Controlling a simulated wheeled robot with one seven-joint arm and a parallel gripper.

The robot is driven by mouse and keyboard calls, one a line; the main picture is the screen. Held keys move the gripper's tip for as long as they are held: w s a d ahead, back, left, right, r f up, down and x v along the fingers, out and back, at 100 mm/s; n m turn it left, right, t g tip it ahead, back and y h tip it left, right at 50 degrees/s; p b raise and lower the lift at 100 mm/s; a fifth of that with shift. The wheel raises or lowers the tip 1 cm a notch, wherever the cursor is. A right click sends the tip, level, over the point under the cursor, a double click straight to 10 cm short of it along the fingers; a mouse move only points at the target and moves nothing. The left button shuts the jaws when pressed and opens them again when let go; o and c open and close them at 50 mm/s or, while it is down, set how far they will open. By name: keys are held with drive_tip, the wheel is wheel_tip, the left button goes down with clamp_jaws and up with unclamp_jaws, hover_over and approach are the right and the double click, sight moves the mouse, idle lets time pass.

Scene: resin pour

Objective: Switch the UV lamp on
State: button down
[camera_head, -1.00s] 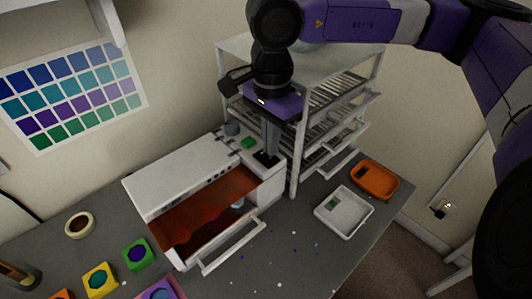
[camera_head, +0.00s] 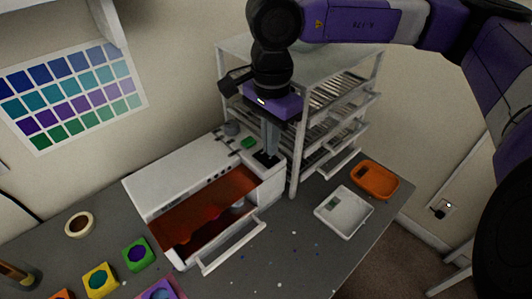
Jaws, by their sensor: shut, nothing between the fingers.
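The UV lamp (camera_head: 160,179) is a white box at the back of the grey table, with an orange-brown see-through front and a white handle bar. A row of small dark marks runs along its top front edge. A green button (camera_head: 249,142) and a grey round knob (camera_head: 231,128) are at its right end. My gripper (camera_head: 267,158) is shut and empty, pointing down with its fingertips at the right end of the lamp's top, just right of the green button. I cannot tell whether the fingertips touch the surface. They hide the part right under them.
A white rack (camera_head: 294,150) with wire shelves stands close behind and right of my gripper. A white tray (camera_head: 344,211) and an orange tray (camera_head: 375,180) lie to the right. Coloured moulds, including a green one (camera_head: 138,254), and a tape roll (camera_head: 79,224) are at the left.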

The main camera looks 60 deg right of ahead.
drive_tip(key=shift+f+b, duration=0.9)
drive_tip(key=shift+b, duration=0.2)
idle(0.6)
drive_tip(key=shift+r+p, duration=1.3)
drive_tip(key=shift+r, duration=2.2)
